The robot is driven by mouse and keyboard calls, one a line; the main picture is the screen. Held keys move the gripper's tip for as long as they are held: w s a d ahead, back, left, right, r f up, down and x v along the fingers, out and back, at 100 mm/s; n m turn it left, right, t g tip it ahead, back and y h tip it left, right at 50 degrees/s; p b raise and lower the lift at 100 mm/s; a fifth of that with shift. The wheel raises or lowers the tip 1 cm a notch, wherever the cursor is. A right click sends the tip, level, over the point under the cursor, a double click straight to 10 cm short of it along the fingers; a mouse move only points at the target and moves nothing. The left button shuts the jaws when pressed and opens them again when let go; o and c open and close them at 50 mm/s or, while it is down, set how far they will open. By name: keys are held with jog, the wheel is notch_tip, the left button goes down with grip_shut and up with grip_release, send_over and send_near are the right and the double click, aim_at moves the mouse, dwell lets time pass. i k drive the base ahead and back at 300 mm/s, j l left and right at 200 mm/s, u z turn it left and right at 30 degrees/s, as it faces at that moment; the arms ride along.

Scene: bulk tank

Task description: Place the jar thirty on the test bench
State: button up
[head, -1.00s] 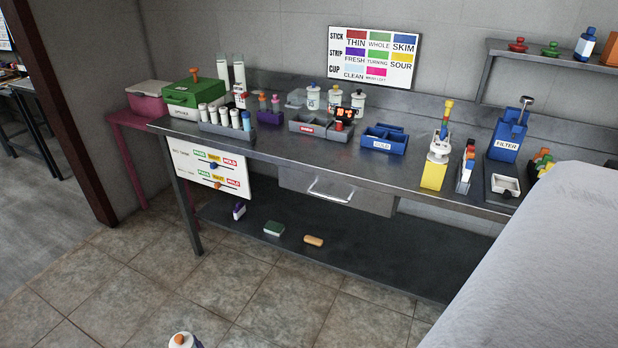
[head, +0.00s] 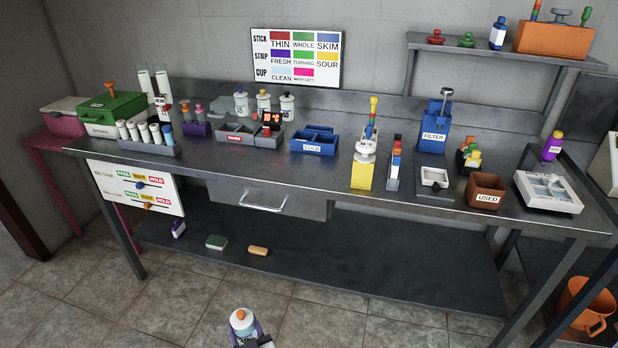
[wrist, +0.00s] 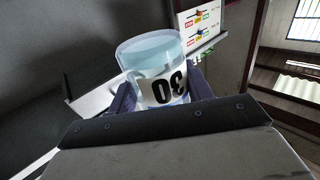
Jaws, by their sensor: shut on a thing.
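In the wrist view, the jar thirty (wrist: 165,90) is a clear, pale-blue-topped jar with a white label and black digits, which appear upside down. My gripper (wrist: 160,94) is shut on it, with one dark finger on each side. The jar is held off any surface that I can make out. In the head view, the test bench (head: 315,174) is a long grey metal bench against the wall, with a drawer and a low shelf.
On the bench stand a vial rack (head: 150,146), a blue COLD tray (head: 318,131), a yellow stand (head: 362,172), a blue filter unit (head: 433,132), a brown USED bin (head: 486,190) and a white tray (head: 548,205). The front strip is mostly bare. An orange bucket (head: 580,308) is at right.

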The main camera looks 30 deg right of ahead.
aim_at(307, 171)
jog(key=z, duration=0.9)
